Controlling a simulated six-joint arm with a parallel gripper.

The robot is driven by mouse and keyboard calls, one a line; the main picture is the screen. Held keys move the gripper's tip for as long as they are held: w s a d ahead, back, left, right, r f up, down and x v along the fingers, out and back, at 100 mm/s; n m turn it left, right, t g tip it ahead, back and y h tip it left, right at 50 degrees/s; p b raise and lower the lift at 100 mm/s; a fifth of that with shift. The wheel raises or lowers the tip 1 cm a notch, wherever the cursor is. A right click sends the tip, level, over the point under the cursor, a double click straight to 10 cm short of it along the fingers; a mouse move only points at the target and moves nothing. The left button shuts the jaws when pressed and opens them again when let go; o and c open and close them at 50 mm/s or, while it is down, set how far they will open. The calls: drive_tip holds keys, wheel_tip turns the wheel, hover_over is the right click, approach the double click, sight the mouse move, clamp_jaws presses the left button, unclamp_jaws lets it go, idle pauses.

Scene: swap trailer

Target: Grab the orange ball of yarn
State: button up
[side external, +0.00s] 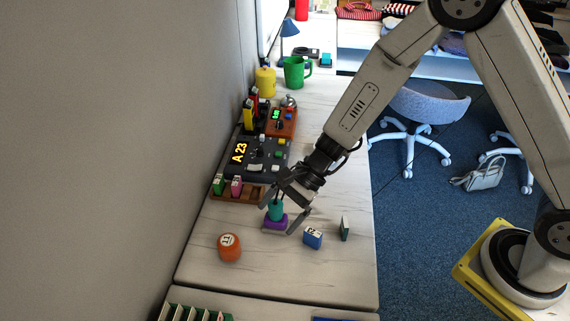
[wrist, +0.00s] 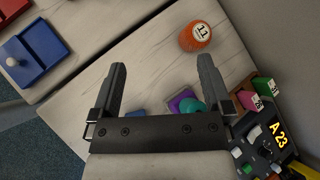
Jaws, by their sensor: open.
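My gripper (side external: 278,219) is open and points down at the table, behind and to the right of the ball in the side view. In the wrist view my gripper (wrist: 161,63) has its two fingers wide apart with nothing held, and the ball is clear of both.
A teal piece (side external: 277,209) on a purple base (side external: 272,224) stands below my gripper. A console (side external: 262,152) and a wooden rack (side external: 250,192) line the wall. Table around the ball is bare.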

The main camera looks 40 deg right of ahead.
sight(237, 238)
drive_tip(key=shift+w+a+f+m+t+y, duration=0.55)
drive_tip(key=shift+w+a+f+m+t, duration=0.25)
drive_tip(key=shift+w+a+m, duration=0.45)
drive_tip(key=shift+w+a+f+m+t+y, duration=0.5)
drive_tip(key=shift+w+a+f+m+t, duration=0.35)
drive_tip(key=shift+w+a+m, duration=0.4)
drive_tip(key=shift+w+a+f+m+t+y, duration=0.6)
drive_tip(key=shift+w+a+f+m, duration=0.35)
drive_tip(key=shift+w+m, duration=0.45)
drive_tip(key=shift+s+f, duration=0.15)
drive_tip(key=shift+f, duration=1.75)
drive_tip(key=shift+f, duration=0.15)
drive_tip(key=shift+f, duration=0.5)
drive_tip(key=shift+w+a+f, duration=0.15)
drive_tip(key=shift+a+f, duration=0.25)
drive_tip(key=shift+f, duration=0.25)
drive_tip(key=shift+w+a+f, duration=0.1)
drive_tip(key=shift+a+f, duration=0.25)
drive_tip(key=shift+f, duration=0.25)
drive_tip(key=shift+w+a+f, duration=0.2)
drive_tip(key=shift+a+f, duration=0.05)
drive_tip(key=shift+a, duration=0.3)
drive_tip(key=shift+c, duration=0.2)
